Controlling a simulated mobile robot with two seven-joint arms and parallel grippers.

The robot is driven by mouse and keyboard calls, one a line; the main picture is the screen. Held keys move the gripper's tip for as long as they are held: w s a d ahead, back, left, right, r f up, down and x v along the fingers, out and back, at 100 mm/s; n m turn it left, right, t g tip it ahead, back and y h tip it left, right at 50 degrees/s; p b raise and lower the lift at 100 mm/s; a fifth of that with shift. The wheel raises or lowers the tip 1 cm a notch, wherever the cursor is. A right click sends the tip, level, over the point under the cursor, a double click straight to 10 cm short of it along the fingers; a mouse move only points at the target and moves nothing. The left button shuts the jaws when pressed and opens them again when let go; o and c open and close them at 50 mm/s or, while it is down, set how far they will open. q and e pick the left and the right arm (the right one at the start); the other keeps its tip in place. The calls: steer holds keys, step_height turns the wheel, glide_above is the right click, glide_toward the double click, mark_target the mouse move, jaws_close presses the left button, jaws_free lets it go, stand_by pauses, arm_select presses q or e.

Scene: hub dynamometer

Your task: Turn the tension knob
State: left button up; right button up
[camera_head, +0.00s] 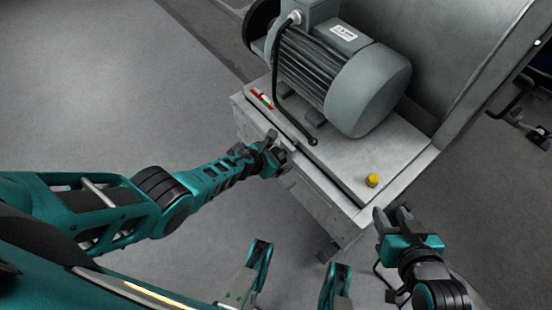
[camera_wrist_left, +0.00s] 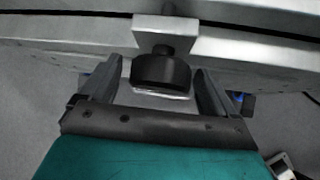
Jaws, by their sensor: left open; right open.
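The tension knob (camera_wrist_left: 161,72) is a dark round knob below a light metal block (camera_wrist_left: 165,27) in the left wrist view. My left gripper (camera_wrist_left: 159,90) is open, with one finger on each side of the knob and a visible gap at both sides. In the head view my left gripper (camera_head: 277,155) is at the front edge of the machine's base, and I cannot make out the knob clearly there. My right gripper (camera_head: 391,217) is open and empty, near the right front corner of the base.
A grey motor (camera_head: 340,80) stands on the light metal base (camera_head: 405,150). A black cable (camera_head: 283,110) runs down from the motor. The floor at left is clear.

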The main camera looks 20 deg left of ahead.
arm_select(q)
steer(key=shift+c, duration=0.6)
steer(key=c, duration=0.8)
steer(key=shift+c, duration=0.2)
arm_select(e)
steer(key=shift+a, duration=0.15)
steer(key=shift+f, duration=0.15)
